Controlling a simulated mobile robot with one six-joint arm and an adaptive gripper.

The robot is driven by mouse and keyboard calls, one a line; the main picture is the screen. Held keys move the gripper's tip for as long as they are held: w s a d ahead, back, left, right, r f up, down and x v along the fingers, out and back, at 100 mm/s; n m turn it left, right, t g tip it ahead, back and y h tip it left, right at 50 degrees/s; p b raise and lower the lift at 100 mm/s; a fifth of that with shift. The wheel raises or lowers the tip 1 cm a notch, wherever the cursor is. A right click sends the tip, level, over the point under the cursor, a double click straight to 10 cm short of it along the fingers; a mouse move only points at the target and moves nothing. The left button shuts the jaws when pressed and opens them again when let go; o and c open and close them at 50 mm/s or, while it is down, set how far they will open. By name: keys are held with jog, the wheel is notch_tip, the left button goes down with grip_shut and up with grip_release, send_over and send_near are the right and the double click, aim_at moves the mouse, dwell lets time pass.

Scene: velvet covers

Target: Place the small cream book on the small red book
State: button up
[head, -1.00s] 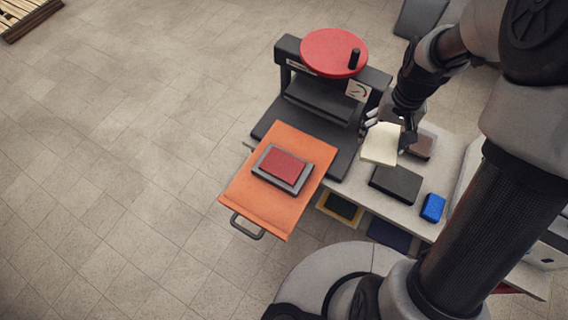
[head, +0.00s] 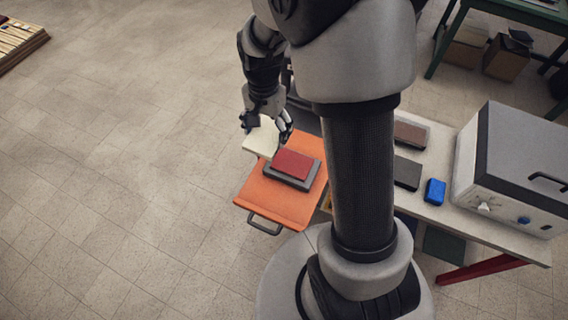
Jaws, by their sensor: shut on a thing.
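The small cream book (head: 261,141) is held by my gripper (head: 265,124), which is shut on it. The cream book is at the far left corner of an orange board (head: 262,205), to the upper left of the red book. The small red book (head: 293,164) lies on a larger grey book (head: 286,182) on the orange board. In this view the cream book is close to the red book's left side. I cannot tell how high it is above the board. My fingers hide part of its far edge.
My arm hides most of the black press behind the board. On the pale table to the right are a brown book (head: 411,134), a dark book (head: 407,172) and a blue block (head: 435,191). A grey box machine (head: 515,165) stands at the right.

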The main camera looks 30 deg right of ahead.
aim_at(293, 162)
jog(key=d+m, duration=0.2)
jog(key=m, duration=0.2)
jog(key=d+r+m, duration=0.1)
jog(key=d+m, duration=0.1)
jog(key=m, duration=0.3)
jog(key=d+m, duration=0.2)
jog(key=m, duration=0.3)
jog(key=shift+d+r, duration=0.15)
jog(key=shift+d, duration=0.1)
jog(key=f+m+b, duration=0.1)
jog(key=f+b, duration=0.1)
jog(key=f, duration=0.4)
jog(key=d+f+m+b, duration=0.1)
jog(key=f+b, duration=0.1)
jog(key=f, duration=0.5)
jog(key=f+m+b, duration=0.1)
jog(key=f+b, duration=0.1)
jog(key=f, duration=0.4)
jog(key=shift+s+d+f+m, duration=0.2)
jog(key=shift+f+m, duration=0.1)
jog(key=shift+m, duration=0.1)
jog(key=shift+b, duration=0.3)
jog(key=shift+f, duration=0.2)
jog(key=o, duration=1.1)
